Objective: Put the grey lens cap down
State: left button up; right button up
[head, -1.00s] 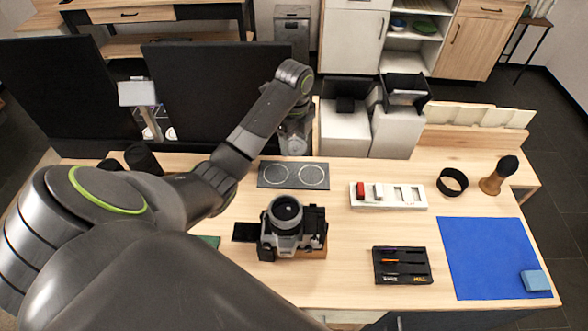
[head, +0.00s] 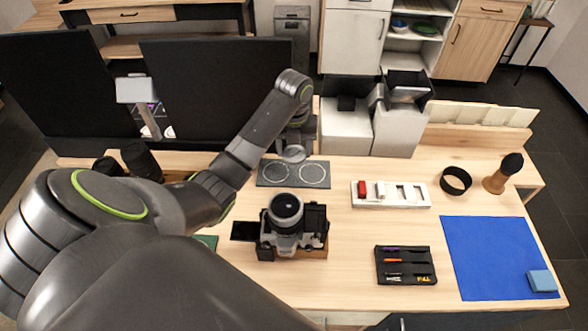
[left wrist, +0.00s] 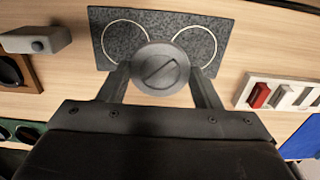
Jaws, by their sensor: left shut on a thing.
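The grey lens cap (left wrist: 160,69) is a round disc with a slot-like bar across it. My left gripper (left wrist: 160,82) is shut on it, with one finger at each side. In the head view the cap (head: 293,154) shows below my left wrist, at the back edge of the dark speckled mat (head: 292,182). The mat carries two pale ring outlines. In the left wrist view the cap overlaps the space between the two rings of the mat (left wrist: 112,58). I cannot tell whether it touches the mat. My right gripper is not in view.
A camera (head: 286,240) with its lens up stands in front of the mat. A white holder (head: 390,194) with red and white pieces is to the right. Behind are dark monitors (head: 215,90) and white boxes (head: 346,130). A blue mat (head: 490,255) lies front right.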

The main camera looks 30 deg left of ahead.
pick_arm(q)
notch_tip(320, 180, down, 6)
jog(key=shift+s+p, duration=0.1)
jog(key=shift+p, duration=0.35)
jog(key=shift+f, duration=0.25)
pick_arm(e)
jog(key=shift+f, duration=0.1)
pick_arm(q)
jog(key=shift+f, duration=0.15)
jog(key=o, duration=1.1)
jog(key=shift+c, duration=0.2)
notch_tip(320, 180, up, 6)
jog(key=shift+r, duration=0.1)
notch_tip(320, 180, up, 5)
jog(key=p, duration=0.4)
send_over(294, 172)
jog(key=shift+r+p, duration=0.6)
jog(key=shift+p, duration=0.1)
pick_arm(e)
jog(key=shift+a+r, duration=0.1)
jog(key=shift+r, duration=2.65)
pick_arm(q)
jog(key=shift+s+f, duration=0.1)
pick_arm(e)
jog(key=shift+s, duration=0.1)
